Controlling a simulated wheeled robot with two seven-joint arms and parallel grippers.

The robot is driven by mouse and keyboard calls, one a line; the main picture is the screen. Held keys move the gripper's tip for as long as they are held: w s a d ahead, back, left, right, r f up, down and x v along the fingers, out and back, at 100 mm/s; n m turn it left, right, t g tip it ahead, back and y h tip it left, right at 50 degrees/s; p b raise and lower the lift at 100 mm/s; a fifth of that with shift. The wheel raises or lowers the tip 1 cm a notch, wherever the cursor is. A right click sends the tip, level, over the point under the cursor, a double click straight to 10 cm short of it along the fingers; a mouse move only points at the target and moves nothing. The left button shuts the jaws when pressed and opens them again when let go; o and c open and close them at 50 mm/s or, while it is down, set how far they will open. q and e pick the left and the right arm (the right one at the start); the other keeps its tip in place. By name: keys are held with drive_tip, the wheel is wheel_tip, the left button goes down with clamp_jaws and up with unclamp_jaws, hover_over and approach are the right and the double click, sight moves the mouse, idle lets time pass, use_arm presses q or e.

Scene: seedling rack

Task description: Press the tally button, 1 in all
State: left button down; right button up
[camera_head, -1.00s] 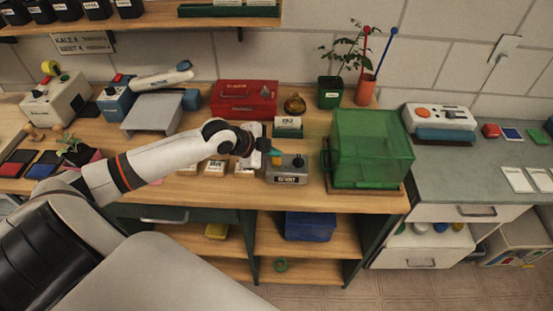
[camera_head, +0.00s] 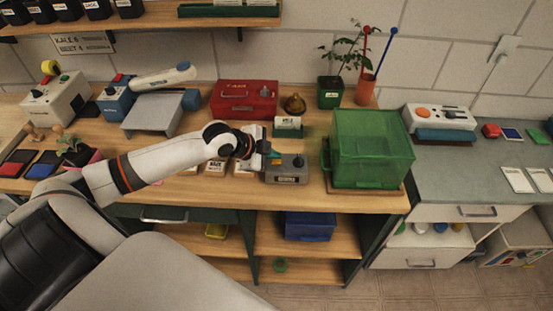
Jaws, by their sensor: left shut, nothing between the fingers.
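A small grey box (camera_head: 287,175) with a dark knob or button on its top right and a small label on its front stands near the front edge of the wooden bench. I take it for the tally device; its label is too small to read. My left gripper (camera_head: 274,155) is shut and empty, its teal fingertips at the top left of the grey box. I cannot tell whether the tips touch it. The part of the box top under the fingers is hidden. My right gripper is not in view.
A green translucent bin (camera_head: 371,150) stands close to the right of the grey box. A red case (camera_head: 245,99) and a small labelled white box (camera_head: 288,127) stand behind. Cards lie left of the box, partly under my arm.

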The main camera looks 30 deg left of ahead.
sight(273, 162)
use_arm(q)
drive_tip(key=shift+f, duration=0.55)
idle(0.4)
drive_tip(key=shift+r+p, duration=0.8)
drive_tip(key=shift+r, duration=0.2)
wheel_tip(273, 162, up, 5)
drive_tip(key=p, duration=0.5)
idle(0.7)
